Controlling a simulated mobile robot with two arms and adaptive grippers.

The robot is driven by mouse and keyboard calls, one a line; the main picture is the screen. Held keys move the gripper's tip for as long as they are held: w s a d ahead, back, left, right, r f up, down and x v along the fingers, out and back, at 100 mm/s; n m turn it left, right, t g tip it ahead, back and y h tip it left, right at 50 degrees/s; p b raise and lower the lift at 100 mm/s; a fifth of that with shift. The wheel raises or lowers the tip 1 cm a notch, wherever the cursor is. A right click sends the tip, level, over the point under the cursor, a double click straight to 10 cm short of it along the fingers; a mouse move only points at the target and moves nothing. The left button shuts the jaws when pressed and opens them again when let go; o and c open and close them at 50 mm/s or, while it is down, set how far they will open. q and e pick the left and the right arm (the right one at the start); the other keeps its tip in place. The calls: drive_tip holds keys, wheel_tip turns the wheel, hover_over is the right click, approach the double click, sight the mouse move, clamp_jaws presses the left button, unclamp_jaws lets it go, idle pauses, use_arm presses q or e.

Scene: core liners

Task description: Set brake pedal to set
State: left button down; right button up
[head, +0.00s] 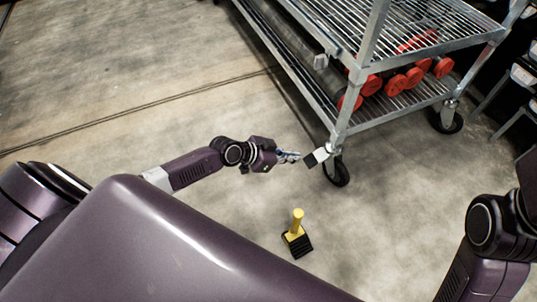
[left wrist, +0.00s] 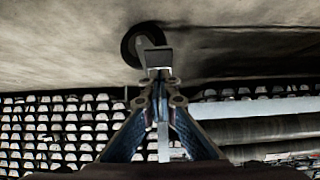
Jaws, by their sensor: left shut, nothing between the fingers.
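The brake pedal (head: 318,155) is a small light grey plate with a dark end. It sticks out beside the black caster wheel (head: 337,172) at the near corner of the metal cart. My left gripper (head: 298,157) is shut and empty, its fingertips just left of the pedal at about its height in the picture. In the left wrist view the shut fingers (left wrist: 160,82) point at the grey pedal plate (left wrist: 158,57), with the caster wheel (left wrist: 130,45) behind it. The fingertips overlap the plate there; I cannot tell whether they touch. My right gripper is out of view.
The wire-shelf cart (head: 345,110) carries long dark tubes and red-ended cylinders (head: 397,84). A yellow post on a black base (head: 297,235) stands on the floor below my left arm. Shelving is at the right edge. The concrete floor at left is clear.

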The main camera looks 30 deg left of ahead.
use_arm(q)
drive_tip(key=s+a+r+p, duration=0.1)
drive_tip(key=s+a+r, duration=0.1)
drive_tip(key=s+a, duration=0.2)
drive_tip(key=shift+s+a, duration=0.3)
drive_tip(key=shift+s, duration=0.7)
drive_tip(key=shift+r, duration=0.15)
